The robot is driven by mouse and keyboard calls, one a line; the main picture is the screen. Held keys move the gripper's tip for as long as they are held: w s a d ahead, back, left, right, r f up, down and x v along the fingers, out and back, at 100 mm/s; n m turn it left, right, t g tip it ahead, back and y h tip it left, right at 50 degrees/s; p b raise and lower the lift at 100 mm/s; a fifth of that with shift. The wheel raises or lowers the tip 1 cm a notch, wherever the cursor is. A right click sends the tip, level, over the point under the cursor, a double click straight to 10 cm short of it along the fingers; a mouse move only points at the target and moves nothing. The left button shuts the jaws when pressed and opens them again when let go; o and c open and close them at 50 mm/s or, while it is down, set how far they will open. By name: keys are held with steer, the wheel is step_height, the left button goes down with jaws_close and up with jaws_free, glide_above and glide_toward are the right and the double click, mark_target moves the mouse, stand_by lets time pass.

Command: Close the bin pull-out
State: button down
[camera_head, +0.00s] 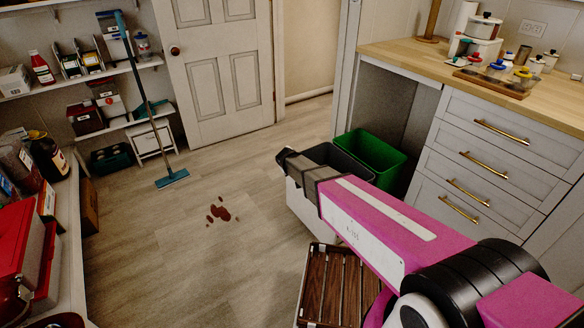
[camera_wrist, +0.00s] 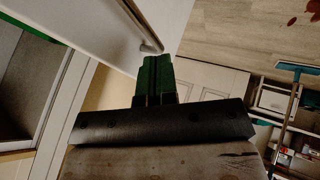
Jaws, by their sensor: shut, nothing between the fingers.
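The bin pull-out stands out from the cabinet under the counter. It carries a dark grey bin (camera_head: 342,160) and a green bin (camera_head: 371,155). Its white front panel (camera_head: 301,207) is partly hidden behind my arm. In the wrist view the white front panel (camera_wrist: 95,20) fills the upper left, with a metal handle (camera_wrist: 150,46) on it. My gripper (camera_head: 283,154) is shut and empty, at the outer side of the panel. In the wrist view its fingertips (camera_wrist: 156,60) are right by the handle's end; I cannot tell whether they touch.
A slatted wooden stool (camera_head: 332,285) stands below my arm. Drawers with brass handles (camera_head: 485,162) are to the right. A red-brown spill (camera_head: 218,211) and a blue mop (camera_head: 172,178) are on the otherwise open floor. Stocked shelves line the left.

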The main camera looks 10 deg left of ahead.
steer(key=w+d, duration=0.1)
steer(key=w+d+f, duration=0.1)
steer(key=shift+w, duration=0.4)
steer(key=shift+w+d, duration=0.4)
steer(key=shift+d, duration=0.1)
steer(key=shift+w, duration=0.1)
steer(key=w+d, duration=3.5)
steer(key=shift+d, duration=0.1)
